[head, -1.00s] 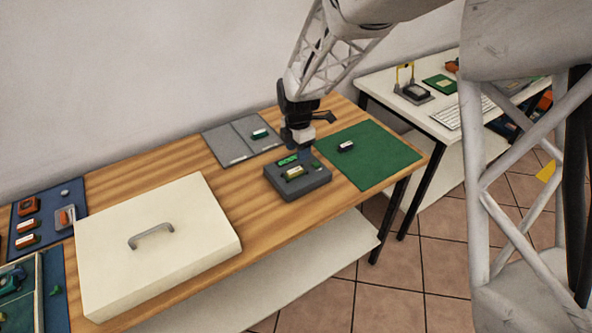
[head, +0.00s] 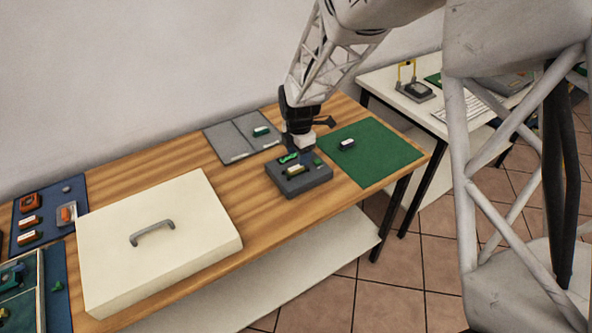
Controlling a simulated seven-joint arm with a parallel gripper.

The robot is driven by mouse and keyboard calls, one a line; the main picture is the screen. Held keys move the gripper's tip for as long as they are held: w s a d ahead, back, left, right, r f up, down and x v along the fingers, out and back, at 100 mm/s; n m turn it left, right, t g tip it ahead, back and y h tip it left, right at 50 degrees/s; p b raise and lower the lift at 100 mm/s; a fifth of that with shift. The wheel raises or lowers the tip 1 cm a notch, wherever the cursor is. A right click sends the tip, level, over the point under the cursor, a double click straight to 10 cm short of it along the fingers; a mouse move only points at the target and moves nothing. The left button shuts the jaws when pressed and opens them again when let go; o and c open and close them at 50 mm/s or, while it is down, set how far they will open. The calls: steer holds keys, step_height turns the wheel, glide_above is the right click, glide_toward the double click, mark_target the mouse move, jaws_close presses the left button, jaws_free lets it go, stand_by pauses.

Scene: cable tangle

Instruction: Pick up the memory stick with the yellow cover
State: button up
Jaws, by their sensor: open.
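A dark grey block (head: 312,183) on the wooden table holds several small sticks. One stick with a pale, yellowish top (head: 295,170) sits at its front. A green piece (head: 288,157) lies at its back left and another green piece (head: 318,161) at its right. Which of them has the yellow cover is too small to tell for sure. My gripper (head: 300,151) is open, pointing down just above or behind the back of the block. Its fingertips are small and partly lost against the dark block; I cannot tell whether they touch anything.
A green mat (head: 385,160) with a dark and white stick (head: 347,144) lies to the right. A grey folder (head: 228,145) with a green and white stick (head: 261,131) lies behind left. A large cream box (head: 200,235) with a handle stands left. Bare wood lies between.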

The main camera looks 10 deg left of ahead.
mark_target(297, 167)
steer(key=shift+a+f, duration=0.15)
steer(key=shift+f, duration=2.45)
jaws_close()
steer(key=shift+r, duration=0.15)
steer(key=shift+r, duration=1.4)
steer(key=shift+s+r, duration=0.25)
steer(key=shift+r, duration=0.05)
steer(key=s+d+r, duration=0.1)
steer(key=s+d, duration=0.6)
steer(key=s, duration=0.7)
steer(key=shift+d+r, duration=0.15)
